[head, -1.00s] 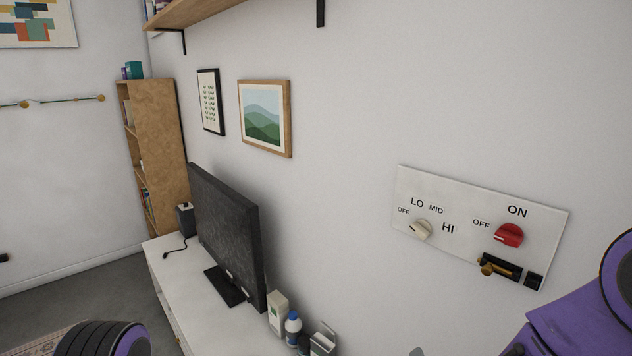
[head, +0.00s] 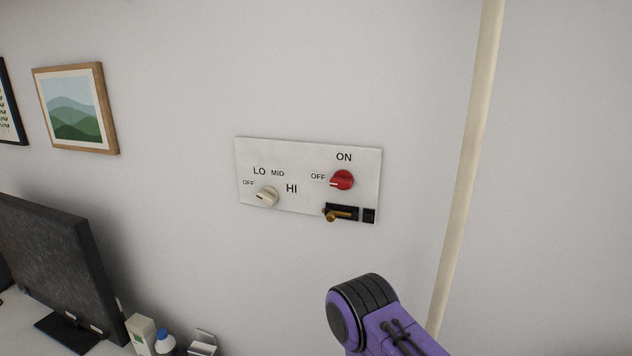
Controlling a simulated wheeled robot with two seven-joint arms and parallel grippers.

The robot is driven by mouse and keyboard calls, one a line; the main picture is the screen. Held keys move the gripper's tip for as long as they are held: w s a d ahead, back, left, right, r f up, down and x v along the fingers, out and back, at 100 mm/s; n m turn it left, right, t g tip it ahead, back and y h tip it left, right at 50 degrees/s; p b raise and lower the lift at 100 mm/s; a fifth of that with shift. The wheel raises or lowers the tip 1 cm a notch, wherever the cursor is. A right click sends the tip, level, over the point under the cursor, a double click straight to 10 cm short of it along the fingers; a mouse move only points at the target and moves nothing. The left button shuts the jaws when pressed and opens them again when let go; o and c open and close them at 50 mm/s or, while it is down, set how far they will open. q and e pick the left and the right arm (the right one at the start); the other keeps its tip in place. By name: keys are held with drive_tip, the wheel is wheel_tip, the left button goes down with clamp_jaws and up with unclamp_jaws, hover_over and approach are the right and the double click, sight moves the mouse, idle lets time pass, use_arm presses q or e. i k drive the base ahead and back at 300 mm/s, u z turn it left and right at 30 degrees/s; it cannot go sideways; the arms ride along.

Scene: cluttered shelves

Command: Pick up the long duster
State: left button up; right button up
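A long, thin cream pole (head: 466,170) runs from the top edge down the right side of the head view, slightly tilted. Its top end is out of frame and its lower part passes behind my purple and black arm. It may be the duster's handle, but no duster head shows, so I cannot tell. Neither gripper is in view. Only a link of one of my arms shows at the bottom, in front of the pole's lower part.
A white wall panel (head: 300,205) carries a cream knob (head: 267,196), a red knob (head: 342,180) and a brass latch (head: 336,215). At left are a dark television (head: 55,265), a framed picture (head: 80,108) and small containers on a white surface. The wall at right is bare.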

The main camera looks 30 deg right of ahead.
sight(492, 11)
drive_tip(key=z, duration=1.45)
drive_tip(key=k, duration=0.7)
drive_tip(key=z, duration=1.1)
drive_tip(key=i, duration=0.75)
drive_tip(key=u, duration=0.9)
